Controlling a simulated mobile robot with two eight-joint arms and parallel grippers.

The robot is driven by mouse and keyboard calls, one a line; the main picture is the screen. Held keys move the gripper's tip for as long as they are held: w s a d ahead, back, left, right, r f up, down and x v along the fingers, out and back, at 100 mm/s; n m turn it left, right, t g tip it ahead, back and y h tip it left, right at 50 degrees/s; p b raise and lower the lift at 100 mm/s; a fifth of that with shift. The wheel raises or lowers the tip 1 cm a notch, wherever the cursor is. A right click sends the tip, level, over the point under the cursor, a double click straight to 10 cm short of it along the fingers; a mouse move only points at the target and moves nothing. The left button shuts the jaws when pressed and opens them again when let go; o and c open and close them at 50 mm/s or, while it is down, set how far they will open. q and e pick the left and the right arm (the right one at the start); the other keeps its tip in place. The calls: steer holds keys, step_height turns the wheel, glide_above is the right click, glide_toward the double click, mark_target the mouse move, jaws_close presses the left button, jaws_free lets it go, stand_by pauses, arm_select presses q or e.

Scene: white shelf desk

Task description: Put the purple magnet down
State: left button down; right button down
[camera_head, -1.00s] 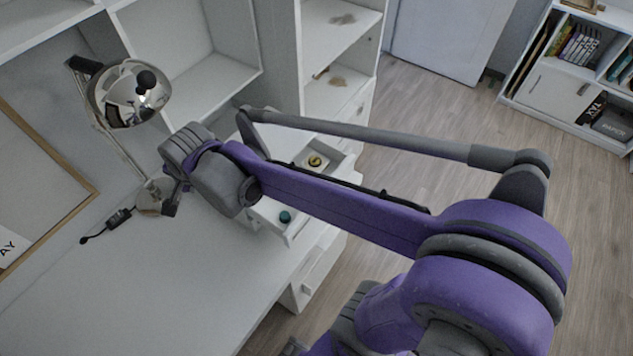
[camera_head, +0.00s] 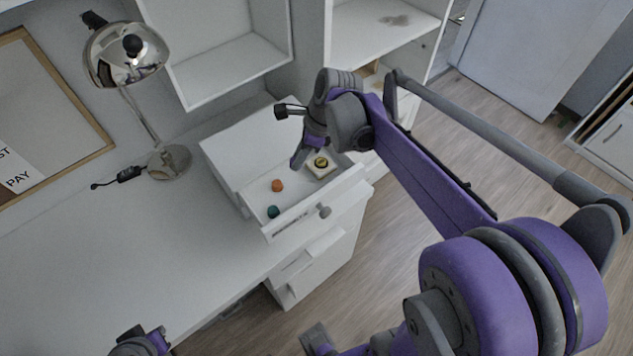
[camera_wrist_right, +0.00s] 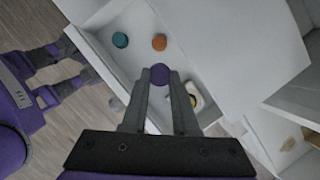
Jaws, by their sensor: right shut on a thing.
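The round purple magnet (camera_wrist_right: 160,73) is held between the fingertips of my right gripper (camera_wrist_right: 161,82) in the right wrist view. In the head view my right gripper (camera_head: 301,157) hangs over the open white drawer (camera_head: 290,219), pointing down. I cannot pick out the magnet there. An orange magnet (camera_head: 277,185) and a teal magnet (camera_head: 273,212) lie in the drawer, apart from the gripper. They also show in the wrist view, the orange one (camera_wrist_right: 159,41) right of the teal one (camera_wrist_right: 120,40). Parts of my left arm show at the bottom edge; its jaws are unclear.
A small pale box with a yellow and black round thing (camera_head: 321,162) sits in the drawer's right part, close to my right gripper. A chrome lamp (camera_head: 170,160) stands on the white desk (camera_head: 110,250). The desk's front left is clear. Shelves rise behind.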

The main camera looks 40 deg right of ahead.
mark_target(302, 188)
arm_select(q)
steer(key=shift+s+d+f+b, duration=0.25)
steer(key=shift+d+f+b, duration=0.3)
steer(key=shift+f, duration=0.2)
arm_select(e)
steer(key=shift+m, duration=0.4)
steer(key=f, duration=0.3)
steer(key=d+f, duration=0.1)
steer(key=f, duration=0.2)
steer(key=s+f, duration=0.1)
steer(key=f, duration=0.3)
steer(key=shift+d+f, duration=0.1)
steer(key=shift+d, duration=0.1)
steer(key=shift+f, duration=0.15)
arm_select(q)
steer(key=shift+f, duration=0.1)
arm_select(e)
steer(key=c, duration=0.7)
jaws_free()
